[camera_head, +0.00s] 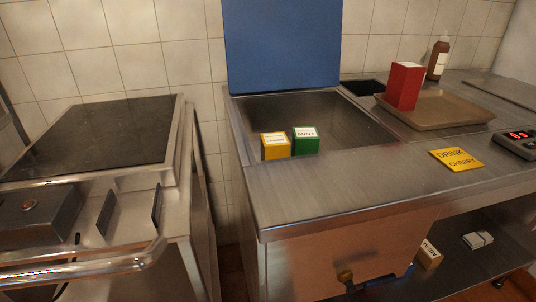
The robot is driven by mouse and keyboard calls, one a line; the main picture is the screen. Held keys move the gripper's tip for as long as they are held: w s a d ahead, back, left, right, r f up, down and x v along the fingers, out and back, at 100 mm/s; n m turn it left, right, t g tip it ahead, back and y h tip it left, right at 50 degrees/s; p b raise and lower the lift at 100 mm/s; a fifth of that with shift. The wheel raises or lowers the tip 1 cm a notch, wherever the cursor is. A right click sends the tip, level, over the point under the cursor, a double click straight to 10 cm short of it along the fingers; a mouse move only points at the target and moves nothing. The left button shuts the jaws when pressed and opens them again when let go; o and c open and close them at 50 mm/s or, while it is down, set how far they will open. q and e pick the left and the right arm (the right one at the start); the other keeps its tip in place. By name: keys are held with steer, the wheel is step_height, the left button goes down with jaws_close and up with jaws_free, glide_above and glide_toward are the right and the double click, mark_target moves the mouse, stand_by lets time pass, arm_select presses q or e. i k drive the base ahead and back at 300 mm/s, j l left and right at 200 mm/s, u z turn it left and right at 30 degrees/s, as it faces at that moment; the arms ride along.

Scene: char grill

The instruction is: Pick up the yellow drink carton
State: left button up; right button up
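The yellow drink carton (275,147) stands upright in the metal sink basin, near its front edge. It has a white label on top. A green carton (306,141) with a white label stands close on its right. The lower parts of both cartons are hidden by the basin's front edge. Neither of my grippers shows in the head view.
A blue panel (283,45) rises behind the basin (350,118). A red carton (404,87) stands on a brown tray (458,112) at right. A yellow card (457,159) and a scale (518,142) lie on the counter. A grill (92,135) is at left. The front counter (330,187) is clear.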

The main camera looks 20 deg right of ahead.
mark_target(274, 145)
steer(key=k+l+u, duration=0.1)
steer(key=l+u, duration=0.3)
steer(key=k+l+u, duration=0.15)
steer(key=u, duration=0.3)
steer(key=l, duration=0.1)
